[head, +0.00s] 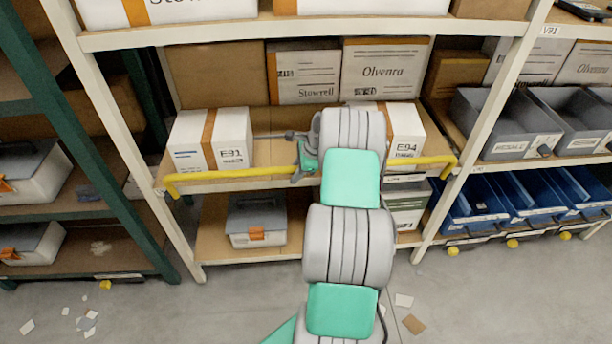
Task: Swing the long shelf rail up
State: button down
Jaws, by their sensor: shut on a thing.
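The long yellow shelf rail (235,174) runs across the front of the middle shelf, between the two cream uprights. Its two bent ends sit near the uprights, the left one lower in the picture. My gripper (299,172) is shut on the rail near its middle. My arm reaches up from the bottom of the picture and hides the part of the rail just right of the gripper. The fingertips show only small.
White boxes E91 (211,140) and E94 (404,134) stand on the middle shelf behind the rail. A grey toolbox (257,219) sits on the shelf below. Paper scraps (404,300) lie on the open floor.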

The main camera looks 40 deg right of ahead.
jog(key=shift+w+d+r, duration=0.1)
jog(key=shift+w+d, duration=0.4)
jog(key=shift+w, duration=0.25)
jog(key=c, duration=1.2)
grip_release()
jog(key=v, duration=0.7)
jog(key=shift+s+d+r+b, duration=0.1)
jog(key=shift+s+r+b, duration=0.05)
jog(key=shift+r+b, duration=0.2)
